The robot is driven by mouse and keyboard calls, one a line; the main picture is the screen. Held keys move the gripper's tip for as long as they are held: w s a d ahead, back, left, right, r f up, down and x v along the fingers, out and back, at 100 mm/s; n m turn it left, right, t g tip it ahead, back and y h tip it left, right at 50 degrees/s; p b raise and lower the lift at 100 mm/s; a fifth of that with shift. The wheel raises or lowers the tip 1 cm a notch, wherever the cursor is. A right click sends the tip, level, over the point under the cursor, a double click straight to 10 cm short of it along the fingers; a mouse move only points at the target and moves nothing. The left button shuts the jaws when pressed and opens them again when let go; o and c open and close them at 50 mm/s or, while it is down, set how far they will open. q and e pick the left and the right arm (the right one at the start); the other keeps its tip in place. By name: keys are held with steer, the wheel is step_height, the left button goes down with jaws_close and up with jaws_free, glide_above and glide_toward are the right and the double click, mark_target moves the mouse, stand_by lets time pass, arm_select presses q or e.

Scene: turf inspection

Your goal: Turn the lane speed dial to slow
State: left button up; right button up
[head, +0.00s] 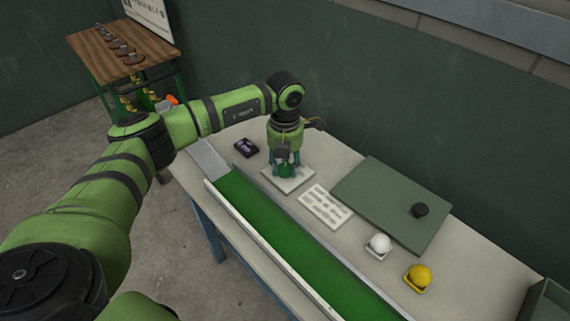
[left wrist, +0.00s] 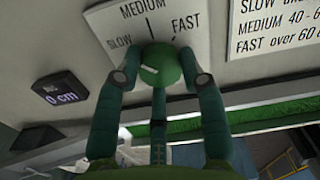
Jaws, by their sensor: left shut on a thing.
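The speed dial is a green round knob (left wrist: 168,66) on a pale plate (left wrist: 110,22) with SLOW at left, MEDIUM at top and FAST at right in the left wrist view. The knob bears a short white mark, low on its left side; I cannot tell which label it points to. The head view shows the plate (head: 303,180) on the table beside the green lane (head: 262,212). My left gripper (head: 285,172) reaches down from above, its fingers shut on either side of the knob (left wrist: 160,78). My right gripper is out of view.
A black display (left wrist: 65,91) reading 0 cm lies left of the plate. A printed speed card (head: 326,206) lies to its right.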

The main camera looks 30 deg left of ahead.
mark_target(285, 167)
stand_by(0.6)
arm_select(q)
steer(key=o, duration=1.2)
steer(key=shift+c, duration=0.2)
steer(key=shift+r, duration=0.1)
step_height(285, 167, up, 12)
